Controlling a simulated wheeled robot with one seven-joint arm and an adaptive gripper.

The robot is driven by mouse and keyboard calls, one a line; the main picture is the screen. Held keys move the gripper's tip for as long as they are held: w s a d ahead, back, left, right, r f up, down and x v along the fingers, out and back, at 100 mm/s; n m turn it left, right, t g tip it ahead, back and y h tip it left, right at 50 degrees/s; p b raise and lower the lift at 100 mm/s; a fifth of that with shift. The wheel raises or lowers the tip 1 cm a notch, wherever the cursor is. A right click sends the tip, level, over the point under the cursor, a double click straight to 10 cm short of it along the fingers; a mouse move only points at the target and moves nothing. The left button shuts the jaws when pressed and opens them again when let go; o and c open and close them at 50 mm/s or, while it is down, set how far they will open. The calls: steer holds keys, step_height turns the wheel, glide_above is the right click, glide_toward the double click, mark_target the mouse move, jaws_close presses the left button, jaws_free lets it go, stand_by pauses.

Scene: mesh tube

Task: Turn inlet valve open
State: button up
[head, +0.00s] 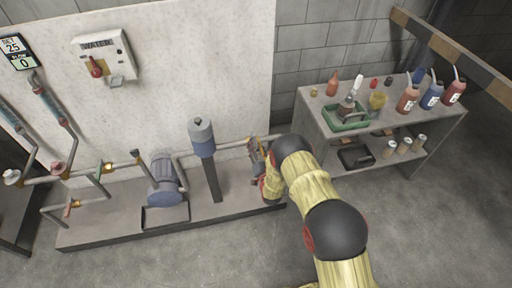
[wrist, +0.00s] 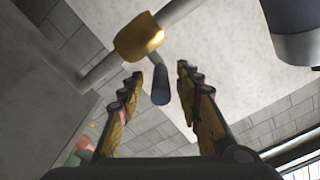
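The inlet valve shows in the wrist view as a brass body (wrist: 138,38) on a grey pipe. Its short lever has a dark blue grip (wrist: 160,86) that hangs down from the body. My gripper (wrist: 159,76) is open, with one finger on each side of the blue grip. Gaps show between the grip and both fingers; I cannot tell how deep the grip sits between them. In the head view, my gripper (head: 256,153) is at the right end of the pipework, and my arm hides most of the valve there.
A grey-blue filter housing (head: 202,138) on a post and a blue pump (head: 163,178) stand left of my gripper on the skid (head: 235,206). A pale panel (head: 200,70) rises behind. A shelf unit (head: 440,128) with bottles and a green tray (head: 345,125) stands right.

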steer(key=shift+w+a, duration=0.1)
steer(key=shift+w, duration=0.2)
steer(key=shift+c, duration=0.5)
steer(key=c, duration=0.7)
jaws_close()
